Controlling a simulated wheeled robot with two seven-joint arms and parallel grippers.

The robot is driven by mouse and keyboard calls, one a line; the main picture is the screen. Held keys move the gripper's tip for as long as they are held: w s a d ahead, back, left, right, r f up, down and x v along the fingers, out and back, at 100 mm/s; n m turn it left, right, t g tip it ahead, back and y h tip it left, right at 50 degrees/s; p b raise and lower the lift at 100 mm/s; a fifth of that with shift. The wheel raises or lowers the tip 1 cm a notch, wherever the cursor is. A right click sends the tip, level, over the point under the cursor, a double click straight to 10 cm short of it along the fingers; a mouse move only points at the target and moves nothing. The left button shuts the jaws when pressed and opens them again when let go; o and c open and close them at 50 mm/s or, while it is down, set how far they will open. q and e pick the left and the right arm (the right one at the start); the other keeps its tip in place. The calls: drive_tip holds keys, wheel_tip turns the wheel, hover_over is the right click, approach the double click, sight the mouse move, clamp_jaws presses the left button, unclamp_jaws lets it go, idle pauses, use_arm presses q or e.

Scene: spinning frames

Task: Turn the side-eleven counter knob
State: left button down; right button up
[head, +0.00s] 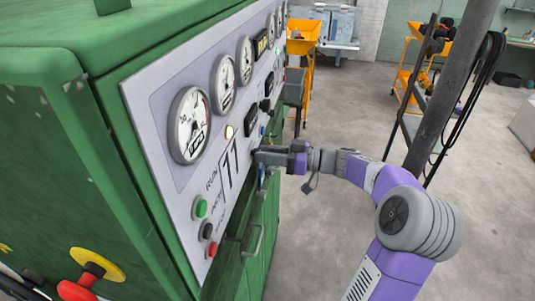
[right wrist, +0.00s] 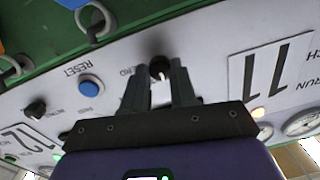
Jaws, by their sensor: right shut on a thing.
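The counter knob (right wrist: 160,66) is small and black with a pale pointer mark. It sits on the grey panel (head: 160,95) beside the large "11" label, which shows in the head view (head: 230,165) and the right wrist view (right wrist: 272,68). My right gripper (right wrist: 163,70) is at the panel with its two fingers on either side of the knob, shut on it. In the head view my right gripper (head: 258,157) reaches the panel from the right and hides the knob. My left gripper is not in view.
A blue RESET button (right wrist: 91,85) and another black knob (right wrist: 36,108) lie near the gripper. Green, black and red buttons (head: 211,249) and a cabinet handle (head: 252,240) are lower on the green machine (head: 110,190). A dark post (head: 450,90) stands behind my arm.

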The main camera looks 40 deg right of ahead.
clamp_jaws()
drive_tip(key=shift+m, duration=0.3)
drive_tip(key=shift+m+t, duration=0.3)
drive_tip(key=shift+m, duration=8.6)
drive_tip(key=shift+f, duration=0.1)
drive_tip(key=o, duration=0.9)
unclamp_jaws()
